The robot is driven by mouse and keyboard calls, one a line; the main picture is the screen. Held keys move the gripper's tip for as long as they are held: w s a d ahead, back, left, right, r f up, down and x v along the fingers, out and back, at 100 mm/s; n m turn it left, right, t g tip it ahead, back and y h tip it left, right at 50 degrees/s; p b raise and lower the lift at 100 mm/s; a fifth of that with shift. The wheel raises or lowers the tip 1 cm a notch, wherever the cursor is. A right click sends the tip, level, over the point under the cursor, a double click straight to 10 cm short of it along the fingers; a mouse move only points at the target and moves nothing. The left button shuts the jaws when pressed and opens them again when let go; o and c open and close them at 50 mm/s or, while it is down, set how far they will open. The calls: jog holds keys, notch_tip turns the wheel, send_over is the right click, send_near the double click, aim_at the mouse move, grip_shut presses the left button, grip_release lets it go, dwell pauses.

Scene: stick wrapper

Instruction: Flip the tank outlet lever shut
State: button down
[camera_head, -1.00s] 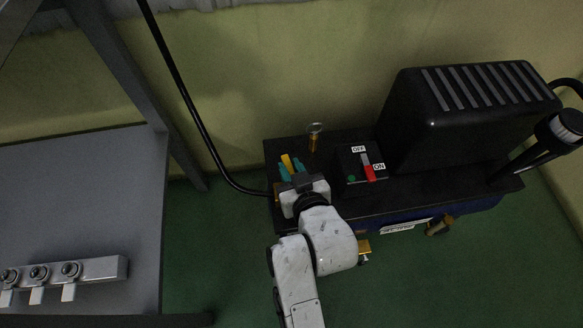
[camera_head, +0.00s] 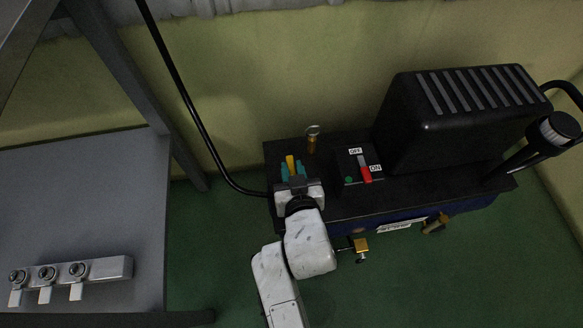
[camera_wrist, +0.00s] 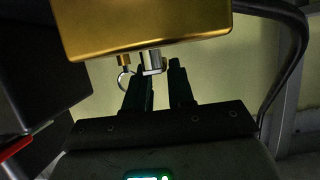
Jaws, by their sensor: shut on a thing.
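The yellow tank outlet lever (camera_head: 290,162) stands at the left end of the compressor's black top in the head view. My gripper (camera_head: 293,170) is shut on it, with one teal finger on each side. My wrist covers the lever's lower part and its valve body. In the wrist view, a gold-yellow block (camera_wrist: 150,28) fills the top close to the camera, and my dark gripper fingers (camera_wrist: 158,75) show below it. I cannot tell their exact contact with it there.
A red switch (camera_head: 366,174) marked OFF and ON sits right of my gripper. A brass ring-pull valve (camera_head: 312,140) stands behind it. A black ribbed housing (camera_head: 460,115) blocks the right. A black hose (camera_head: 200,120) runs down at left. A grey bench (camera_head: 80,210) stands left.

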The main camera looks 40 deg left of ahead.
jog(key=shift+d, duration=0.1)
dwell(0.3)
jog(key=c, duration=1)
grip_release()
jog(key=shift+c, duration=0.2)
jog(key=p+v, duration=0.4)
jog(key=v, duration=0.6)
jog(key=shift+s+d+p, duration=0.25)
jog(key=shift+p, duration=0.1)
jog(key=shift+r, duration=0.1)
